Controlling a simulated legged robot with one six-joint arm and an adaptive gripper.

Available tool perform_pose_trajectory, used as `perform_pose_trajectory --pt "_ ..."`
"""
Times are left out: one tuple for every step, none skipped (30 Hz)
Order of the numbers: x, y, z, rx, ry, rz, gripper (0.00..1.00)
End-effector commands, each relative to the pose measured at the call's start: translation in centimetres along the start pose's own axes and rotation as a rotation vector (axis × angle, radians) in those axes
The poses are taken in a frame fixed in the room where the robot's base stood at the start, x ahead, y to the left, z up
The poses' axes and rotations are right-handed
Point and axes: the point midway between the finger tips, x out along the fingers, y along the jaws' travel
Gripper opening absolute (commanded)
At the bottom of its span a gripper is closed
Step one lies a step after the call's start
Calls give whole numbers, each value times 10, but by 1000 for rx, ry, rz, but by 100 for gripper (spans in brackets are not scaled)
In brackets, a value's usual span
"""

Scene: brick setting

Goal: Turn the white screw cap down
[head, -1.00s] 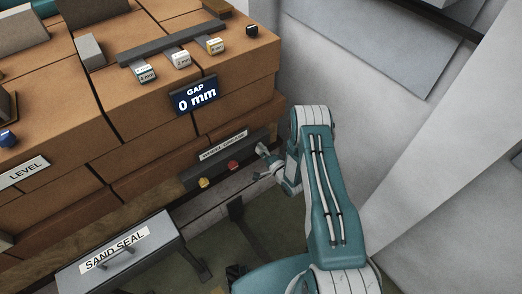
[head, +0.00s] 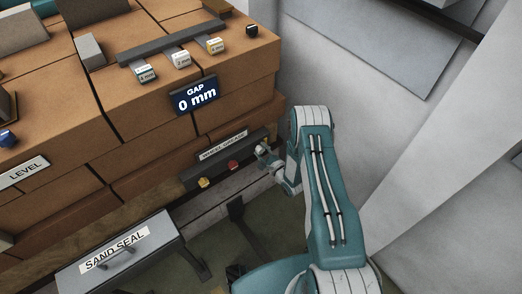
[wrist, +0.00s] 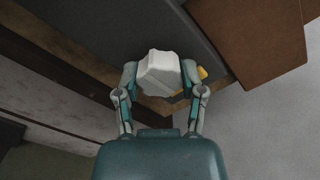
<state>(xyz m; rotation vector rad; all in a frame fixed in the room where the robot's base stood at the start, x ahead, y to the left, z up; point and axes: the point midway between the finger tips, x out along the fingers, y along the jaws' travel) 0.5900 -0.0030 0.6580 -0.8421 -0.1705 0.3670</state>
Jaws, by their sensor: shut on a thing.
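The white screw cap (wrist: 160,74) is a pale, faceted knob in the middle of the wrist view. My gripper (wrist: 163,82) has one finger on each side of it and is shut on it. In the head view, my gripper (head: 265,156) is at the right end of the dark strip (head: 192,179) low on the brick wall. There the cap is small and largely covered by the fingers, so its height on its seat cannot be told.
A red cap (head: 233,164) and a yellow cap (head: 204,183) sit left along the same strip, under a "WHEEL GREASE" label (head: 222,145). A "SAND SEAL" box (head: 120,255) stands at lower left. Pale wall panels lie right of my arm.

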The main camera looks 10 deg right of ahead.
Motion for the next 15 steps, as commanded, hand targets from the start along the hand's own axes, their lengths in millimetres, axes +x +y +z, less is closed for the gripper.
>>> perform_pose_trajectory --pt "-3 3 -4 11 14 6 4" --pt "-3 3 -4 14 14 6 4" --pt "-3 3 -4 17 14 6 4" --pt "-3 3 -4 19 14 6 4" --pt "-3 3 -4 20 14 6 4" --pt "-3 4 -4 21 14 7 4" --pt "-3 4 -4 21 14 7 4" --pt "-3 4 -4 21 15 7 4" --pt "-3 4 -4 21 15 7 4" --pt "-3 4 -4 21 15 7 4" --pt "-4 4 -4 21 15 7 4" --pt "-4 4 -4 20 15 7 4" --pt "-4 4 -4 20 15 8 4" --pt "-4 4 -4 20 15 8 4" --pt "-4 4 -4 20 15 8 61"
